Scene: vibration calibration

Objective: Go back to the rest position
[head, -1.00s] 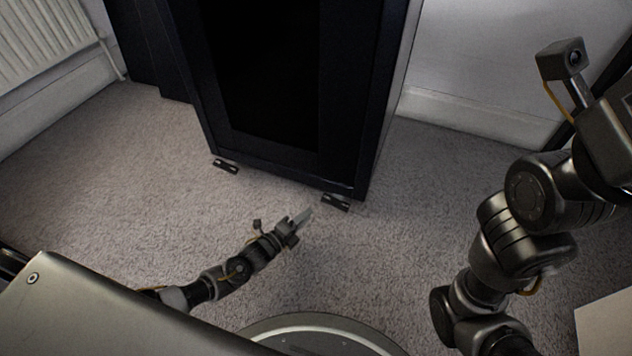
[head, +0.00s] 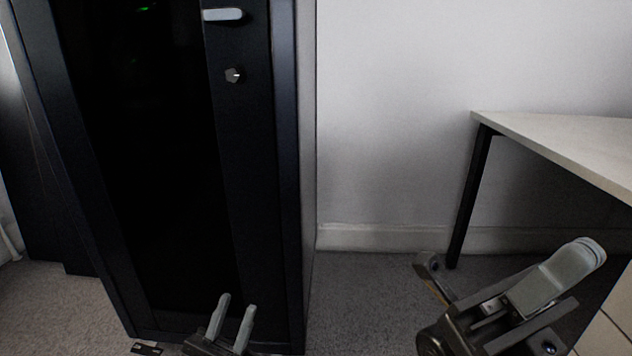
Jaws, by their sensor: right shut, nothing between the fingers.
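My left gripper (head: 237,302) is at the bottom of the head view, left of centre. Its two grey fingers point up with a gap between them, and nothing is held. It appears in front of the lower part of the dark cabinet; I cannot tell whether it touches it. My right gripper (head: 578,262) is at the lower right, its grey fingers closed together and empty, pointing up and right. Most of both arms is out of view.
The tall black cabinet (head: 262,190) has a light handle (head: 223,15) and a small knob (head: 234,75). A desk with a pale top (head: 560,137) and black leg (head: 468,200) stands at the right, behind my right gripper. Carpet (head: 360,300) between cabinet and desk is clear.

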